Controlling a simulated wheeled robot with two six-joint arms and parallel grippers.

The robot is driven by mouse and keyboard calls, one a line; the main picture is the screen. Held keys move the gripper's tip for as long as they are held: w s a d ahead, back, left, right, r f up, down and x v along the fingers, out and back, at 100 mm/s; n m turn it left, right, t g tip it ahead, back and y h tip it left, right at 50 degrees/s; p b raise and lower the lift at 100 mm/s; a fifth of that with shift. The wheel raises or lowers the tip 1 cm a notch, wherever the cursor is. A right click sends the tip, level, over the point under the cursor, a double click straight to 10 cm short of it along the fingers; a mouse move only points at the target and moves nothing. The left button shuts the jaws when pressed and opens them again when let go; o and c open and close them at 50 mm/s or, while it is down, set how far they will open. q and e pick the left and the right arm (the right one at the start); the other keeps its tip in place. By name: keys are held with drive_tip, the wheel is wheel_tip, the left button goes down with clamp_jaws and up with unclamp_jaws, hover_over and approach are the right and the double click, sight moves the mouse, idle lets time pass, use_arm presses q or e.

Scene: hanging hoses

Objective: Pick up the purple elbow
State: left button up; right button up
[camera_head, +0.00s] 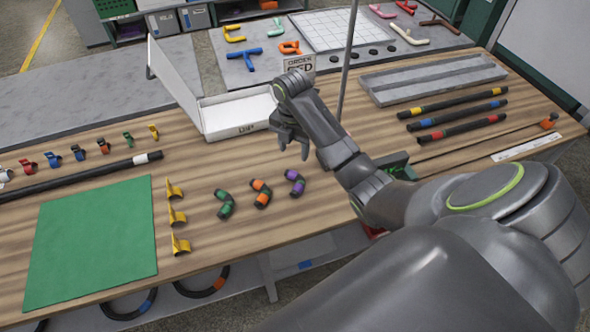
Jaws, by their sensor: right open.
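The purple elbow (295,182) is a short dark bent piece with purple bands. It lies on the wooden table (350,240), at the right end of a row with an orange-banded elbow (261,194) and a green-banded elbow (225,205). My right gripper (293,150) hangs above the table, fingers downward, open and empty. In the picture it is just above the purple elbow and apart from it. My left gripper is out of the picture.
A green mat (92,240) lies at left, with several yellow hooks (176,217) beside it. A white tray (232,115) stands behind my right gripper. A thin vertical pole (347,65) rises nearby. Dark hoses (455,103) and a grey tray (432,78) lie at right.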

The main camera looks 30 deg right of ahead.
drive_tip(key=b, duration=1.2)
hover_over(298, 187)
drive_tip(key=f, duration=0.8)
drive_tip(key=w+f, duration=0.1)
drive_tip(key=f, duration=0.3)
drive_tip(key=shift+a+f, duration=0.15)
drive_tip(key=shift+a, duration=0.2)
drive_tip(key=shift+s+f, duration=0.1)
drive_tip(key=shift+f, duration=0.15)
drive_tip(key=shift+s+d+f, duration=0.15)
drive_tip(key=shift+d+f, duration=0.05)
drive_tip(key=shift+f, duration=0.95)
drive_tip(key=shift+s+d+f, duration=0.15)
drive_tip(key=shift+f, duration=1)
drive_tip(key=shift+c, duration=0.4)
drive_tip(key=c, duration=1)
